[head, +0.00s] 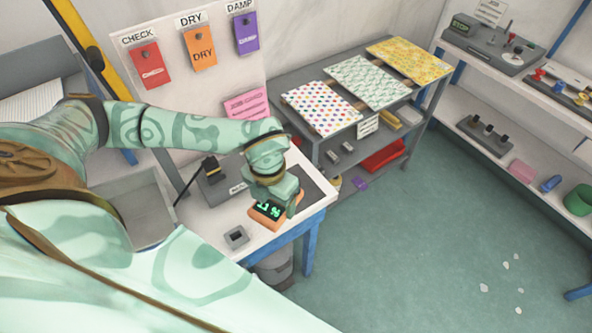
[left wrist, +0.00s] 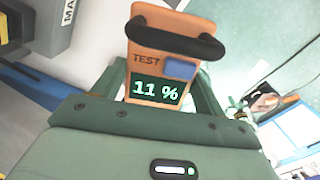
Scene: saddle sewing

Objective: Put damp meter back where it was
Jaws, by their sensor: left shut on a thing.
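The damp meter (head: 268,213) is orange, with a dark display that reads 11 % in green. In the left wrist view the meter (left wrist: 150,42) shows the word TEST, a blue button and a black bar handle across it. My left gripper (head: 277,196) is shut on the meter near the front edge of the white table (head: 268,235). I cannot tell whether the meter touches the table top. A small grey holder (head: 236,237) with a square opening stands on the table, left of the meter. My right gripper is not in view.
A grey block with a black top piece (head: 212,178) stands behind the holder. A dark flat pad (head: 316,187) lies to the right of my gripper. A board (head: 200,88) with CHECK, DRY and DAMP tags stands behind. Patterned sheets (head: 368,82) lie on the shelf unit at the back.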

